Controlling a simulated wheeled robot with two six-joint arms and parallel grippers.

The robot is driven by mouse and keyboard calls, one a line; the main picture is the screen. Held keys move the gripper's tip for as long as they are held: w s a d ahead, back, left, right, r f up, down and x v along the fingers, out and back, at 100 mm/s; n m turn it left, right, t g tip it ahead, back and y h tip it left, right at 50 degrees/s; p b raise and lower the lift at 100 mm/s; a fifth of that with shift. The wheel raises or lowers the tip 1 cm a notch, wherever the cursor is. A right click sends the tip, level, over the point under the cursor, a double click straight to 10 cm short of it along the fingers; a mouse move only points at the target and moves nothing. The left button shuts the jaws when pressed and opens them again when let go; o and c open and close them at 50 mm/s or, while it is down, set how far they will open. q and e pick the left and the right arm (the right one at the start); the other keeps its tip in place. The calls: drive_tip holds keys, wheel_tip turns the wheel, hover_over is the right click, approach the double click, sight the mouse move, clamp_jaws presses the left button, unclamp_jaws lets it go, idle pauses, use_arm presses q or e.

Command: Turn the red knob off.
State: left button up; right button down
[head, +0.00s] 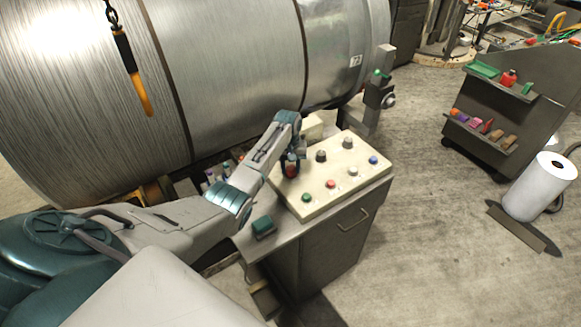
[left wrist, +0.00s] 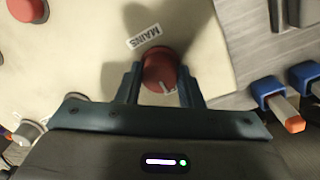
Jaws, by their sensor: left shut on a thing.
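The red knob (left wrist: 160,66) sits on a cream panel beside a label that reads MAINS, in the left wrist view. A pale pointer line shows on its face, slanting toward the lower right there. My left gripper (left wrist: 160,85) has a finger on each side of the knob and is shut on it. In the head view the left gripper (head: 291,170) is at the upper left part of the cream control panel (head: 318,204), and the red knob (head: 291,170) is partly hidden between its fingers. My right gripper is not in view.
A large metal drum (head: 250,50) is behind. Open floor lies to the right.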

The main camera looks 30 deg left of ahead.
sight(288, 167)
use_arm(q)
drive_tip(key=shift+w+a+r, duration=0.15)
drive_tip(key=shift+a+r, duration=0.05)
drive_tip(key=shift+r, duration=0.1)
drive_tip(key=o, duration=0.9)
drive_tip(key=shift+o, duration=0.3)
drive_tip(key=shift+s+f, duration=0.1)
drive_tip(key=shift+s, duration=0.1)
drive_tip(key=shift+r, duration=0.2)
wheel_tip(288, 167, up, 10)
drive_tip(key=b, duration=0.3)
drive_tip(key=shift+s+a+r, duration=0.2)
drive_tip(key=shift+s+r, duration=0.05)
drive_tip(key=shift+f, duration=0.1)
